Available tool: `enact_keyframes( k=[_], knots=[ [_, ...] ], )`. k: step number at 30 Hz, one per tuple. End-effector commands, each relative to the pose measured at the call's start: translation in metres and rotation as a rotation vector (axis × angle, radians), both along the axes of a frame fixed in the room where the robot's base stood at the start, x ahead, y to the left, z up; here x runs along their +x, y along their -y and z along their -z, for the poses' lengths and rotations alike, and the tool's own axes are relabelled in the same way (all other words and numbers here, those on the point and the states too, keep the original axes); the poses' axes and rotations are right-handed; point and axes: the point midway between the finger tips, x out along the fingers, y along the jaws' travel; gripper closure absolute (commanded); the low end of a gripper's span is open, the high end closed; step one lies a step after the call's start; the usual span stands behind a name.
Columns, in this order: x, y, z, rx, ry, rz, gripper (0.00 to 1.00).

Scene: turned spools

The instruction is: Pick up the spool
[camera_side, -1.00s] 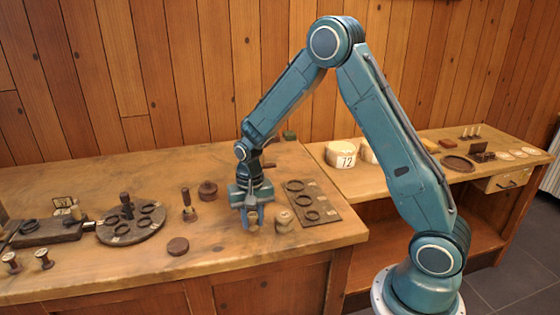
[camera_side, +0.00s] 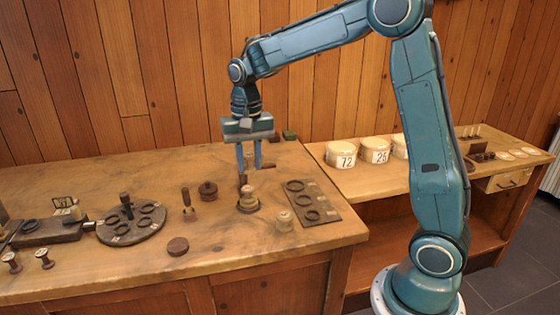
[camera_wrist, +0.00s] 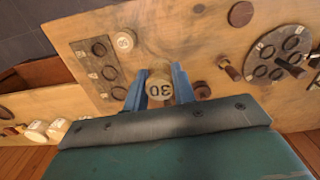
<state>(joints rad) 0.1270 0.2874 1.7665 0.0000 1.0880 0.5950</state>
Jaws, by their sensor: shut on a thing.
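The spool (camera_wrist: 160,88) shows in the wrist view as a pale round end marked 30, held between the two blue fingers. In that view the spool is small between the fingers and hard to make out.
A dark board with rings (camera_side: 312,203) lies right of the gripper. A round dark board with rings (camera_side: 130,224) lies left. A dark disc (camera_side: 178,246) lies near the front. Numbered tubs (camera_side: 341,154) stand on the lower bench.

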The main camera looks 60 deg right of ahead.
Motion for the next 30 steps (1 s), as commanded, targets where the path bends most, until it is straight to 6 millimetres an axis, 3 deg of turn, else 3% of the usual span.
enact_keyframes(
  k=[11, 24, 30],
  knots=[
    [0.000, 0.000, -0.011, 0.000, 0.000, 0.000, 0.95],
    [-0.001, 0.001, -0.010, 0.000, 0.000, 0.000, 0.95],
    [-0.006, 0.015, 0.000, 0.000, -0.001, 0.004, 0.95]
  ],
)
